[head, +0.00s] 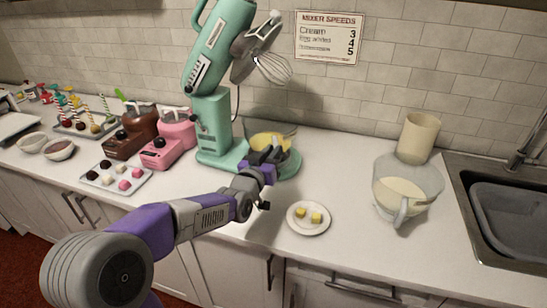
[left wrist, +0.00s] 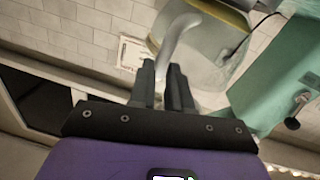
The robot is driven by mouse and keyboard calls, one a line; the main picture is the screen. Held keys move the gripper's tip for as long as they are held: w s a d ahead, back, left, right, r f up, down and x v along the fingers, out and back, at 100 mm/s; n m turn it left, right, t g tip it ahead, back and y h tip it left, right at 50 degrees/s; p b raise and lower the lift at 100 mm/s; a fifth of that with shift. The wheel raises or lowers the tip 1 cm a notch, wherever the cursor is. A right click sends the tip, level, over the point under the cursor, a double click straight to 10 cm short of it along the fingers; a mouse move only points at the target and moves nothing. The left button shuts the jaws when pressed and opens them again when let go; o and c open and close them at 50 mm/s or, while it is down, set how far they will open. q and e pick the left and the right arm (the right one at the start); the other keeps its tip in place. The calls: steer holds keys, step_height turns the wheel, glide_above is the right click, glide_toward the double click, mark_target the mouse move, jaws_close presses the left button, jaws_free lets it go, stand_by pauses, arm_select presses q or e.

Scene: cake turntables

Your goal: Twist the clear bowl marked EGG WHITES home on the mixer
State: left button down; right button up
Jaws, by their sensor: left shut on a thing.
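A clear bowl with yellow contents (head: 270,139) stands on the base of the teal mixer (head: 213,120). The bowl also shows in the left wrist view (left wrist: 215,50), with its pale handle (left wrist: 176,38) pointing toward my fingers. My left gripper (head: 262,162) is shut on that handle; its fingers also show in the left wrist view (left wrist: 163,75). The mixer head is tilted up, with the whisk (head: 272,68) above the bowl. A second clear bowl with cream-coloured contents (head: 405,186) stands on the counter at right. I can read no marking on either bowl. My right gripper is not in view.
A small plate (head: 309,229) with yellow pieces lies in front of the mixer. Pink (head: 168,140) and brown (head: 130,135) machines stand to its left. A beige canister (head: 418,136) and sink (head: 505,220) are at right. Counter between plate and cream bowl is clear.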

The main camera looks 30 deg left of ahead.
arm_select(q)
steer(key=shift+s+a+b, duration=0.1)
steer(key=shift+a+b, duration=0.05)
steer(key=shift+b, duration=0.15)
steer(key=shift+s+a+m+h, duration=0.25)
steer(key=shift+a+m+h, duration=0.15)
steer(key=shift+h, duration=0.25)
steer(key=shift+s+a+m+h, duration=0.25)
steer(key=shift+a+m+h, duration=0.15)
steer(key=shift+h, duration=0.25)
steer(key=shift+r, duration=0.1)
steer(key=shift+s+a+m+h+p, duration=0.35)
steer(key=shift+a+m+h+p, duration=0.45)
steer(key=shift+h+p, duration=0.3)
